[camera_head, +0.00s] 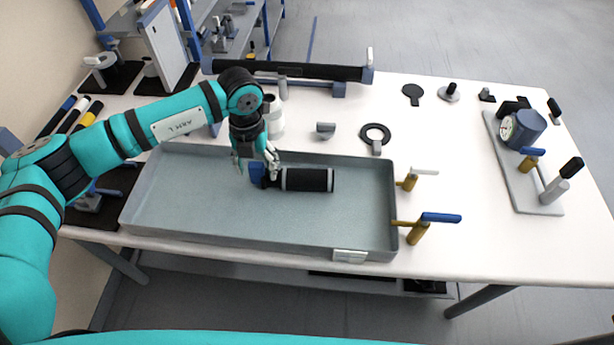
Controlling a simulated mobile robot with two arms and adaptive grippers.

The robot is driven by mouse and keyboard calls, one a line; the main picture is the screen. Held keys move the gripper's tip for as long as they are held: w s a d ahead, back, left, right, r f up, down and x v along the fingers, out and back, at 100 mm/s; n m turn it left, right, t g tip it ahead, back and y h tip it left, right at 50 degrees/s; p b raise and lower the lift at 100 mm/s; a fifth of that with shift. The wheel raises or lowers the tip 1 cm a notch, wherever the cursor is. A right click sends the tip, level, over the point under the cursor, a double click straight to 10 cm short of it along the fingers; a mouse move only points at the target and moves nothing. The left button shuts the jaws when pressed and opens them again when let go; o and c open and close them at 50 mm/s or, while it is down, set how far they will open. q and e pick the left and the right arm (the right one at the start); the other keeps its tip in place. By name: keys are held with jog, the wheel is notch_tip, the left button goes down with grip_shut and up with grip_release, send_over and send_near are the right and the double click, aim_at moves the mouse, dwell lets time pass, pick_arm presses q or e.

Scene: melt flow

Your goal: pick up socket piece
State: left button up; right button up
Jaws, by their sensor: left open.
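My left gripper (256,168) points down into the grey tray (190,222), its fingers spread apart. A dark cylinder (308,180) with light bands lies on its side in the tray. A blue end piece (257,173) is at its left end, between or just behind my fingertips. I cannot tell whether the fingers touch it. Which thing is the socket piece is not clear from this view. My right gripper is not in view.
Two valves with a white handle (425,172) and a blue handle (440,217) stick out at the tray's right side. A small grey piece (325,130) and a black ring (376,133) lie behind the tray. A gauge (522,129) stands on a plate at right. The table's front right is clear.

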pick_arm(q)
jog(key=shift+c, duration=0.4)
grip_shut()
jog(key=shift+r, duration=0.1)
